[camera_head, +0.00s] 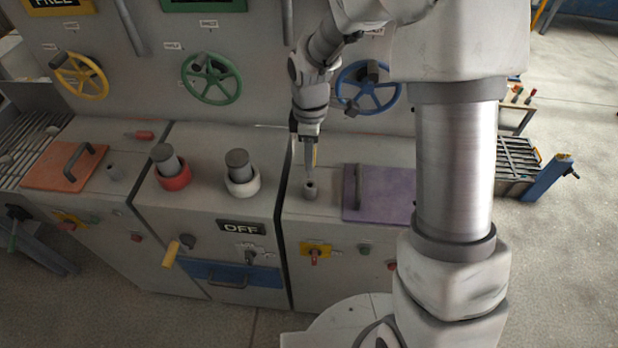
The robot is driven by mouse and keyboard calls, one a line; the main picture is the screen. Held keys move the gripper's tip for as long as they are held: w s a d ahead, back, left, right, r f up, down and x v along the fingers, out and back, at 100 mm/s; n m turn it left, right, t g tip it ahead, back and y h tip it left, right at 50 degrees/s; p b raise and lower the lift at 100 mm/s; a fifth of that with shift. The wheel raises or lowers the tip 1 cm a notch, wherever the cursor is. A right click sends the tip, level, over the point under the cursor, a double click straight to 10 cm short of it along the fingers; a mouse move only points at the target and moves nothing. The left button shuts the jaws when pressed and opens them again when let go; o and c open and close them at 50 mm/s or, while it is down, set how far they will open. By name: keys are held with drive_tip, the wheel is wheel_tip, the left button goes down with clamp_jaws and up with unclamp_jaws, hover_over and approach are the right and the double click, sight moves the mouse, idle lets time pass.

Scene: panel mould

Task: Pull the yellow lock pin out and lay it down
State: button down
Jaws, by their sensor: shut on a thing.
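My gripper (311,160) points down over the right-hand cabinet top and is shut on the yellow lock pin (315,154). Only a thin yellow strip of the pin shows between the fingers; the rest is hidden by them. Right below the fingers stands a small grey socket (310,191) with a dark opening. I cannot tell whether the pin's lower end is still inside the socket or just above it.
A purple lid with a handle (385,195) lies right of the socket. Left are a white-collared post (241,181) and a red-collared post (172,178). A red pin (139,135) lies near an orange lid (62,168). Handwheels, including a blue one (368,88), line the panel behind.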

drive_tip(key=shift+r, duration=0.15)
drive_tip(key=shift+r+p, duration=1.45)
drive_tip(key=shift+r, duration=0.5)
drive_tip(key=shift+f, duration=0.15)
